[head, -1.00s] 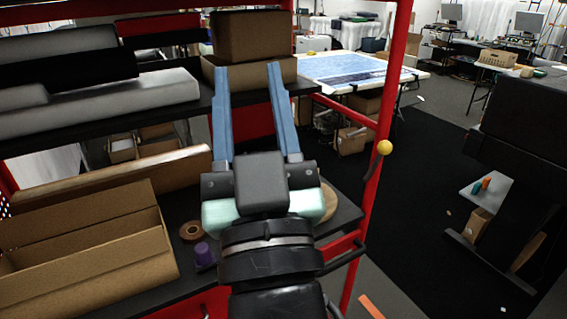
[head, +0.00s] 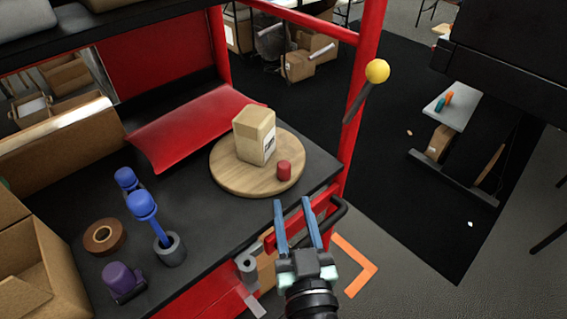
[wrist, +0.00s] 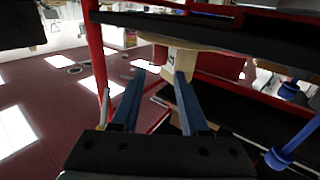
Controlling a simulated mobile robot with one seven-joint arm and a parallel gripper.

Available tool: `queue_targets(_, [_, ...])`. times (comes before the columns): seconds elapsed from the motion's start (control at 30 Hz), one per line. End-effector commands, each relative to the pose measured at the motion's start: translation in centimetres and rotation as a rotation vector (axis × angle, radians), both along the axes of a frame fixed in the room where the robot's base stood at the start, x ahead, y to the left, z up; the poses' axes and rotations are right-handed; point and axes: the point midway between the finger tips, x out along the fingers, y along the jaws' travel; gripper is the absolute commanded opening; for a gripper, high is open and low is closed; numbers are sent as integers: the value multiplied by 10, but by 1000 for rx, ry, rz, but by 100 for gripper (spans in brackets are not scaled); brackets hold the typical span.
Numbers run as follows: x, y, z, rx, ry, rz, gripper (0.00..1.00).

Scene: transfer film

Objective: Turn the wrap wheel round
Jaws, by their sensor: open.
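The wrap wheel (head: 228,180) is a round wooden disc lying flat on the black bench top in the head view. A light brown box (head: 254,136) with a label stands upright on it. A small red knob (head: 284,170) stands near the wheel's front right edge. My gripper (head: 292,203) is open and empty, in front of the bench edge, below and right of the wheel and apart from it. In the wrist view my gripper's fingers (wrist: 160,72) are spread with nothing held between them. A pale shape lies beyond them there; I cannot tell if it is the wheel.
A red post with a yellow ball (head: 377,71) on a lever rises right of the wheel. A black handle and red rail run by my gripper. Left of the wheel are a blue-handled tool (head: 142,204), a tape roll (head: 104,236) and a purple-topped object (head: 119,278).

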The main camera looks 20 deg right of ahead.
Motion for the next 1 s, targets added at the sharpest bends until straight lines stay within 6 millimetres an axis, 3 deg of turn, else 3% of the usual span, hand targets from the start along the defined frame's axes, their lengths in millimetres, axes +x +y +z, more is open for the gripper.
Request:
queue_targets(0.3, [57,-14,3,0,-2,0,44])
queue_targets(0.5, [83,-20,2,0,-1,1,44])
queue_targets(0.7, [94,-23,1,0,-1,0,44])
queue_targets(1.0, [96,-23,0,0,0,1,43])
